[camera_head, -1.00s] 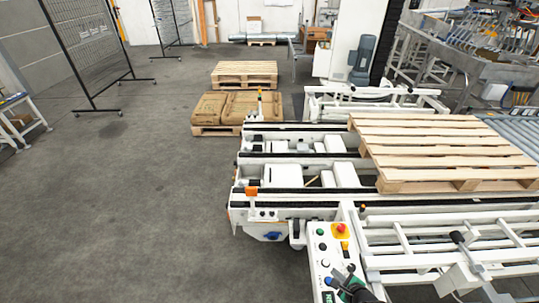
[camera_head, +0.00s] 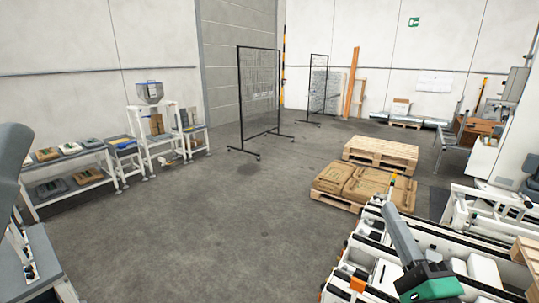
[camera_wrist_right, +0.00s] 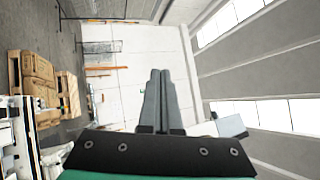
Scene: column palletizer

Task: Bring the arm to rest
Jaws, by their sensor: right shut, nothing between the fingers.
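My right gripper (camera_head: 388,208) is at the lower right of the head view, in front of the white conveyor frame (camera_head: 360,262) in the picture. Its grey fingers point up and slightly left from a green and black body. In the right wrist view the two grey fingers (camera_wrist_right: 160,75) lie side by side, shut, with nothing between them. They show against the white wall and touch nothing. My left gripper is not in view.
Brown sacks (camera_head: 350,184) lie on a pallet beyond the conveyor, with an empty wooden pallet (camera_head: 381,150) behind them. Shelves with sacks (camera_head: 78,175) and mesh screens (camera_head: 258,100) stand at left and back. The grey floor (camera_head: 220,225) between is clear.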

